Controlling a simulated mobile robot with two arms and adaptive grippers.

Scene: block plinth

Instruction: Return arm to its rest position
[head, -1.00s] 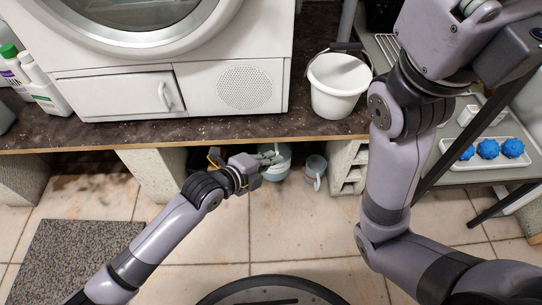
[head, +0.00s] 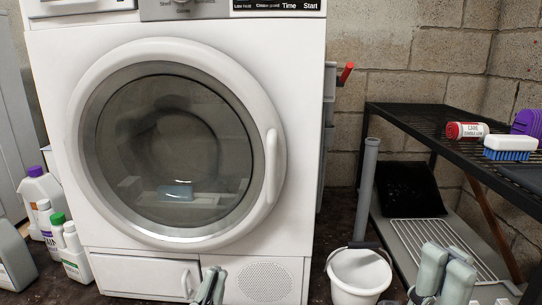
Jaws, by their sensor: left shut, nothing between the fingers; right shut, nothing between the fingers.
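My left gripper (head: 210,286) shows at the bottom edge of the head view, in front of the base of the white washing machine (head: 50,120). Only its fingers show; they are shut and empty. My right gripper (head: 443,274) shows at the bottom right, to the right of the white bucket (head: 358,278). Its grey fingers point up, shut with nothing between them. Both arms are out of view below the frame.
A black rack (head: 440,112) stands at the right, with a red-capped can (head: 466,131) and a blue-bristled brush (head: 510,145) on it. Several bottles (head: 45,205) stand left of the machine. A grey pipe (head: 367,190) rises behind the bucket.

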